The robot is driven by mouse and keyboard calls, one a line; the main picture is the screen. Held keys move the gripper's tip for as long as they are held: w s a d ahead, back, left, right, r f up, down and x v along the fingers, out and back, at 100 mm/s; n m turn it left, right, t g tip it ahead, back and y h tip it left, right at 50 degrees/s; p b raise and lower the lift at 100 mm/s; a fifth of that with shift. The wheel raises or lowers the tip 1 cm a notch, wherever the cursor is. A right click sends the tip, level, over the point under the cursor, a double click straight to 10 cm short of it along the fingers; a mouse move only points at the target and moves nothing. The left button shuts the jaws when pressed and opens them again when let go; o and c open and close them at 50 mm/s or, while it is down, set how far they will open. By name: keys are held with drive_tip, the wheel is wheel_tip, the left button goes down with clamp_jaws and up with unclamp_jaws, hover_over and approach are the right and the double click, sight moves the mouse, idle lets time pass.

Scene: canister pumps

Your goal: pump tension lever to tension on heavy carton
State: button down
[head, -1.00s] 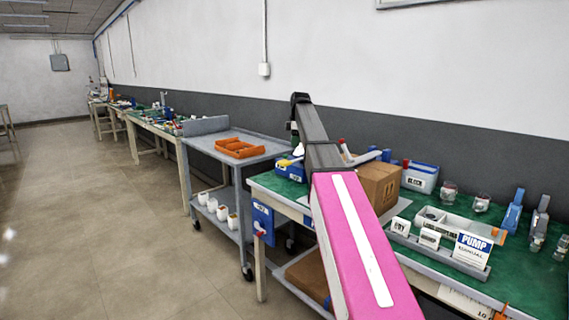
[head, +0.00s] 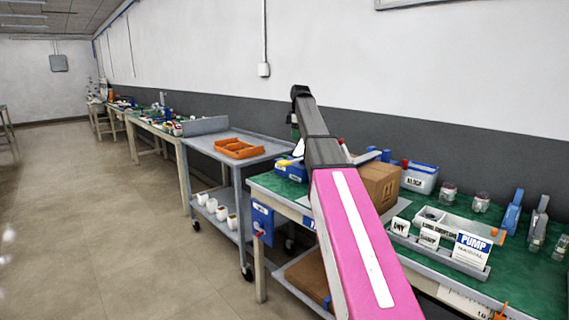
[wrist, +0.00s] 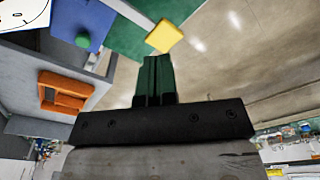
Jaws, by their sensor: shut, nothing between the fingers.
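The heavy carton (head: 380,185) is a brown box on the green bench, just right of my arm in the head view. Left of my arm is a blue device (head: 291,171) with a yellow piece (head: 283,163). In the wrist view a blue box with a green knob (wrist: 82,40) and a yellow block (wrist: 164,36) show; the yellow block may be the lever's end. My gripper (wrist: 155,62) is shut and empty, with its fingertips close to the yellow block. I cannot tell whether they touch. My arm hides part of the device in the head view.
A grey cart (head: 213,146) with an orange tray (head: 240,149) stands left of the bench. Right of the carton are a white-and-blue bin (head: 420,178), jars, pump parts and a rack with a pump manual (head: 472,250). The floor (head: 130,240) at left is clear.

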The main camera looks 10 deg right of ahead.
sight(285, 162)
drive_tip(key=shift+a+f, duration=0.1)
drive_tip(key=shift+w+a+f, duration=0.1)
drive_tip(key=shift+a+f, duration=0.4)
drive_tip(key=shift+a, duration=0.3)
drive_tip(key=shift+w+a+f, duration=0.1)
drive_tip(key=shift+a+f, duration=0.4)
drive_tip(key=shift+a, duration=0.3)
drive_tip(key=shift+a+f, duration=0.2)
drive_tip(key=shift+f, duration=1.55)
drive_tip(key=shift+a+f, duration=0.15)
drive_tip(key=shift+f, duration=1.55)
